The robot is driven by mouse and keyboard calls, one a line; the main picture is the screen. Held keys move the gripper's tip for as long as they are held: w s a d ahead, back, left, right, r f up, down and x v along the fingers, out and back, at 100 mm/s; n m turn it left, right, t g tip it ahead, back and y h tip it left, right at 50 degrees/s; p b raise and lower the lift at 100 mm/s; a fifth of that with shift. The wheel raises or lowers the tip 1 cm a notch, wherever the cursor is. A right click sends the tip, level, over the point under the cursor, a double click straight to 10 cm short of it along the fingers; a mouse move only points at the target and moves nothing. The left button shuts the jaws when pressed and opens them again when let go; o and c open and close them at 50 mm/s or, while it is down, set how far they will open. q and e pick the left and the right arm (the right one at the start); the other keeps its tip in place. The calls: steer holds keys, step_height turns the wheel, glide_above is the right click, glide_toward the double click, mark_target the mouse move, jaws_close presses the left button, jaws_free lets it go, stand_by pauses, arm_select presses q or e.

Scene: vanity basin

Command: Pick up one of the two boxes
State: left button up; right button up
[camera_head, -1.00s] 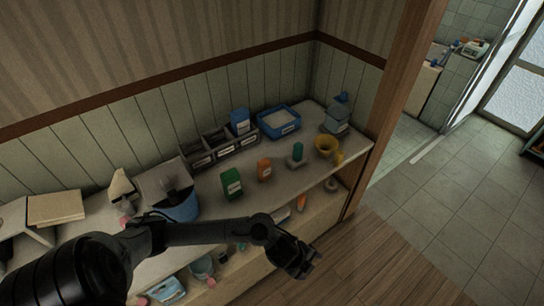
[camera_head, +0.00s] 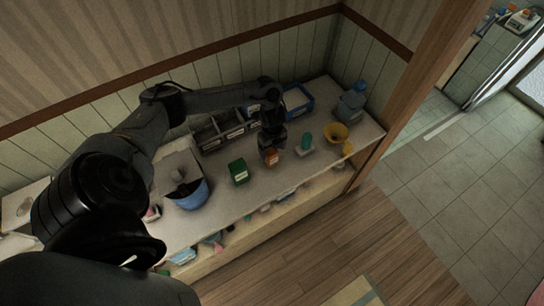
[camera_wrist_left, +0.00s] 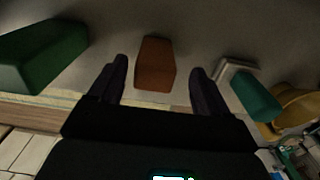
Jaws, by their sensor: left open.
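An orange box (camera_head: 272,158) stands on the counter in the head view, partly hidden by my left gripper (camera_head: 271,146). In the left wrist view the orange box (camera_wrist_left: 155,63) sits ahead of and between the two open fingers of my left gripper (camera_wrist_left: 159,82), with a gap on each side. A green box (camera_head: 238,172) stands to the left of the orange one on the counter. The green box (camera_wrist_left: 42,52) also shows at the left of the wrist view. My left gripper is open and empty. My right gripper is not in view.
A green cylinder on a pale base (camera_head: 306,142) and a yellow funnel-like cup (camera_head: 336,133) stand right of the orange box. A grey divided tray (camera_head: 222,131) and a blue tray (camera_head: 298,101) are behind. A blue bucket (camera_head: 188,194) is at left.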

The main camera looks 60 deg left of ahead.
mark_target(272, 158)
arm_select(q)
steer(key=shift+f, duration=0.45)
steer(key=f, duration=0.3)
steer(key=f+p, duration=0.1)
steer(key=shift+s+d+f, duration=0.2)
steer(key=shift+s+d, duration=0.1)
steer(key=shift+f, duration=0.45)
steer(key=c, duration=1.3)
steer(key=shift+r, duration=0.2)
